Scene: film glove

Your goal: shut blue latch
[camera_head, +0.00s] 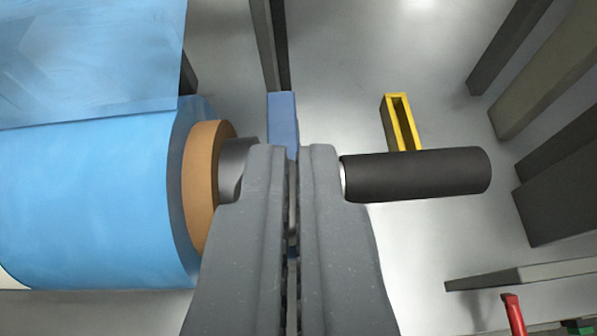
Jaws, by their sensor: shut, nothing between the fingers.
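The blue latch (282,118) is a short blue bar in the upper middle of the view. Its upper part shows just beyond my fingertips; the rest is hidden behind them. My gripper (292,150) is shut and empty, its tips overlapping the latch in the picture. I cannot tell whether they touch it. A dark shaft comes out of the blue film roll (95,205) on the left and passes behind my fingers. A black cylindrical handle (420,174) sticks out to the right of them.
A yellow open bracket (402,122) stands behind the black handle. An orange-brown core (205,185) ends the roll. Dark posts and beams (565,190) line the right side. A red part (514,314) sits at the lower right. Pale floor shows between them.

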